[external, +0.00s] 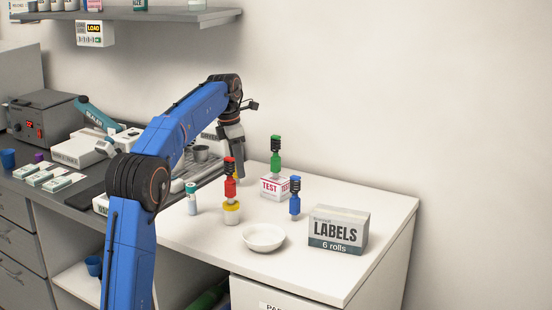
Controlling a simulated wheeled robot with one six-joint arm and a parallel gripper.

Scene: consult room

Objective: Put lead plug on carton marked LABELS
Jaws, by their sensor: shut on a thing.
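A red lead plug (230,187) with a black ribbed top stands upright over a small pot with a yellow top (232,211). My gripper (238,174) points down at the plug's upper part and is shut, apparently on the red plug; the plug covers part of the fingers. A green plug (276,160) stands on the TEST carton (270,186). A blue plug (295,206) stands upright on the white counter. The carton marked LABELS (336,233) sits at the right, its top bare.
A white bowl (263,238) lies between the pot and the LABELS carton. A small teal-capped bottle (191,200) stands left of the pot. The white counter (380,206) is clear behind and right of LABELS. A shelf (150,15) hangs above.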

